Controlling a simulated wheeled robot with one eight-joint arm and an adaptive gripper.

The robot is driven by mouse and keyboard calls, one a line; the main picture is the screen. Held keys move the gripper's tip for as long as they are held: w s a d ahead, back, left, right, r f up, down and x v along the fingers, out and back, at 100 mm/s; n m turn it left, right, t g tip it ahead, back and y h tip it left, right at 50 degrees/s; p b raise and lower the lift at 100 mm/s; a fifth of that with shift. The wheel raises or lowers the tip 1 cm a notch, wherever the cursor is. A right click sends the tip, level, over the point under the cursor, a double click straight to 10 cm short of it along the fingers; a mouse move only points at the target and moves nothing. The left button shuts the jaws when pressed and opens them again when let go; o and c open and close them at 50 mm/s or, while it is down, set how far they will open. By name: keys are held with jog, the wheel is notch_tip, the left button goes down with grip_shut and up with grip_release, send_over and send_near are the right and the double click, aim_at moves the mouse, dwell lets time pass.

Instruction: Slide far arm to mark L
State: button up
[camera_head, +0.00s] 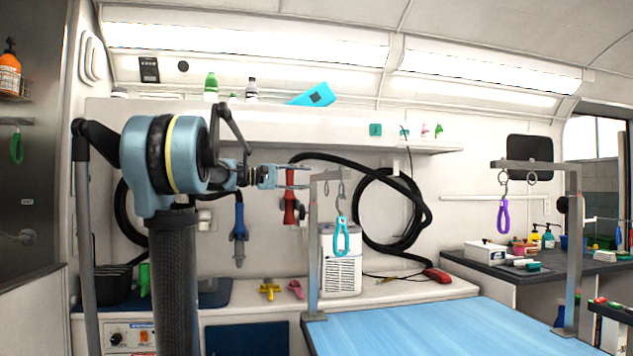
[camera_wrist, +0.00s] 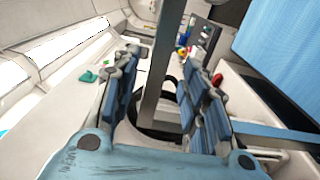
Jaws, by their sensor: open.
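A grey metal grooming arm (camera_head: 313,250) stands upright at the back left corner of the blue table (camera_head: 440,328). A cyan loop (camera_head: 341,236) hangs from its short top bar. A second grey arm (camera_head: 573,250) stands at the table's right side, with a purple loop (camera_head: 503,216). My gripper (camera_head: 303,177) is open and level, near the top of the left arm. In the wrist view a grey post (camera_wrist: 160,75) runs between my spread fingers; I cannot tell whether they touch it. I cannot make out any mark L.
A white ventilated unit (camera_head: 341,265) stands behind the left post. A coiled black hose (camera_head: 425,215) hangs on the back wall. A red tool (camera_head: 290,205) hangs close to my gripper. A shelf (camera_head: 270,128) runs above. The tabletop is clear.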

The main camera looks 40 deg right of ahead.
aim_at(316, 178)
jog(key=shift+x, duration=3.1)
grip_shut()
